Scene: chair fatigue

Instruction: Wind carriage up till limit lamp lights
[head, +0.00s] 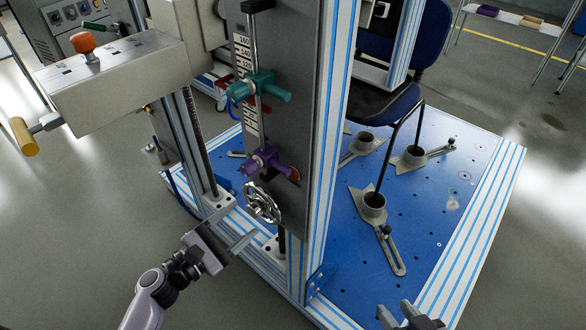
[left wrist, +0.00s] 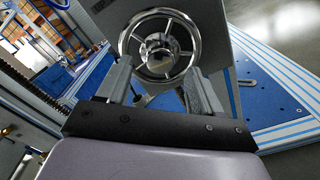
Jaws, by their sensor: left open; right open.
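The chrome handwheel (head: 262,202) sits low on the front of the grey column plate (head: 268,110). It also shows in the left wrist view (left wrist: 160,44), facing me, just beyond my fingertips. My left gripper (head: 243,240) is open and empty, just below and in front of the wheel; its fingers (left wrist: 160,80) stand apart on either side of the wheel's lower part. I cannot tell whether they touch the rim. My right gripper (head: 410,318) is open at the bottom edge, far from the wheel. A teal clamp (head: 262,87) and a purple clamp (head: 264,160) sit beside the numbered scale (head: 243,80). I cannot make out the limit lamp.
A beige carriage box (head: 125,80) with an orange knob (head: 82,42) and a yellow handle (head: 24,138) is at upper left. A blue base plate (head: 430,200) carries a chair (head: 385,95) and clamps. The aluminium upright (head: 328,140) stands right of the wheel. Floor at left is clear.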

